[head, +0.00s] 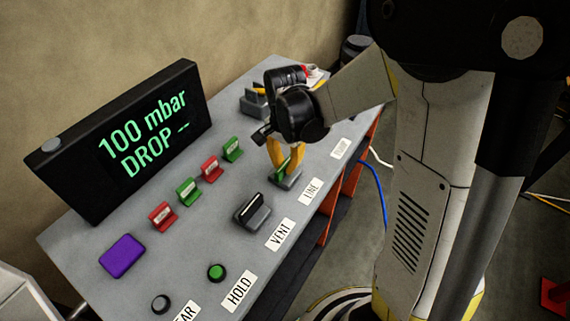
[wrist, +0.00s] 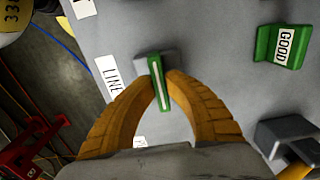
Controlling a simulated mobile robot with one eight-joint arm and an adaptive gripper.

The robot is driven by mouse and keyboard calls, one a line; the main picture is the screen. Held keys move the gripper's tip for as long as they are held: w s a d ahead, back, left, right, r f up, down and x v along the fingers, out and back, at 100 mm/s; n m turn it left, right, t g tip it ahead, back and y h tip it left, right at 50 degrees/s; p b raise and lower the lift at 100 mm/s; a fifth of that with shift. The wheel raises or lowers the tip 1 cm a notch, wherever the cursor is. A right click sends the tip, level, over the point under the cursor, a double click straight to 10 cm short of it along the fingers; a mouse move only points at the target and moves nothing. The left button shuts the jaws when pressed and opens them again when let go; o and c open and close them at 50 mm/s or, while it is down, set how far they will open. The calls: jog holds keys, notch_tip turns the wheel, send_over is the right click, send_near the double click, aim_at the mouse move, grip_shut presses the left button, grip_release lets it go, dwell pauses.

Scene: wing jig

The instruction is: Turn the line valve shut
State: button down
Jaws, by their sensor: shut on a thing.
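The line valve (head: 286,163) is a narrow green handle with a white stripe, on a grey base beside the LINE label (head: 311,191). In the wrist view the green handle (wrist: 158,80) stands between the two yellow fingertips. My gripper (head: 284,160) reaches down from above and is shut on this handle; it also shows in the wrist view (wrist: 162,77). The fingers hide part of the handle in the head view. The LINE label (wrist: 112,76) also shows in the wrist view, to the left of the handle.
The VENT knob (head: 252,211) is black and stands close by. Green and red tags (head: 189,191) stand behind the valves. The display (head: 125,140) reads "100 mbar DROP --". A purple pad (head: 122,256) and a green HOLD button (head: 216,272) lie toward the front.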

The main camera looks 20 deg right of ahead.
aim_at(285, 164)
jog(key=c, duration=1.4)
grip_release()
jog(key=shift+c, duration=0.2)
notch_tip(285, 164, up, 12)
jog(key=s+r+n+t, duration=0.2)
jog(key=s+n+t, duration=0.5)
jog(key=s+n, duration=0.4)
jog(key=shift+s+a+r, duration=0.15)
jog(key=shift+s+r, duration=0.05)
jog(key=shift+s, duration=0.45)
